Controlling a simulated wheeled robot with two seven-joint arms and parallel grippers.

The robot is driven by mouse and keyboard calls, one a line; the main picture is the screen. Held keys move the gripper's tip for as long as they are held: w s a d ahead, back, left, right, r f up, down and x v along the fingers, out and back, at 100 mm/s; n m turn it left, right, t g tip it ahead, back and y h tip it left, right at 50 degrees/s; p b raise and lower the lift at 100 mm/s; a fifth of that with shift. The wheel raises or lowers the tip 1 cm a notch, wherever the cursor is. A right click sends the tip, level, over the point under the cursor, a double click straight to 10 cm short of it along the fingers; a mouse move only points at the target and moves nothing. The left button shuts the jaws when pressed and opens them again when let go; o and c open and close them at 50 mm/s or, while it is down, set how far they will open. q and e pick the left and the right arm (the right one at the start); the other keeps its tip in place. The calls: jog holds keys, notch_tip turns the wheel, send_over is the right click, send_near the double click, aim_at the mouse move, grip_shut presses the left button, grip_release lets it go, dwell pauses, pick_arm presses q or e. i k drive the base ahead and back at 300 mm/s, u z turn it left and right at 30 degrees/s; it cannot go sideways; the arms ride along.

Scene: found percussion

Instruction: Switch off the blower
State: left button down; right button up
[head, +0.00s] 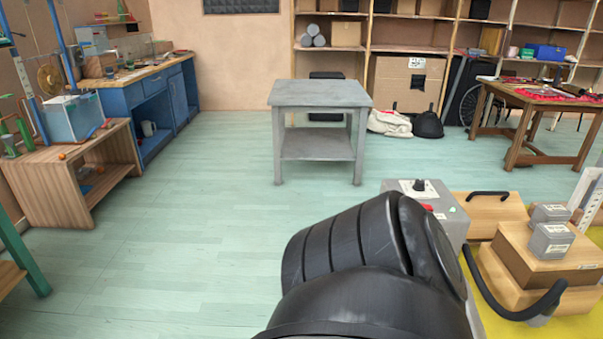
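No part in view is clearly marked as the blower. A grey box (458,222) stands at lower right, partly hidden by a large black ribbed arm part that looks like mine. Its top has a pale plate with a black knob or switch (419,185), a small red part (427,207) and a small green part (452,210). I cannot tell the switch's position. Beside it are wooden boxes (518,262) with a curved black hose or handle (500,306). Neither of my grippers shows.
Two small grey blocks (550,241) sit on the wooden boxes, over a yellow floor area (503,328). A grey table (318,95) stands mid-room. A blue workbench (153,107) and wooden stand (78,177) are left, a wooden table (517,128) right. The floor (190,230) at left centre is clear.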

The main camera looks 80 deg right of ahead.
aim_at(428, 209)
jog(key=i, duration=0.45)
jog(key=z, duration=4.6)
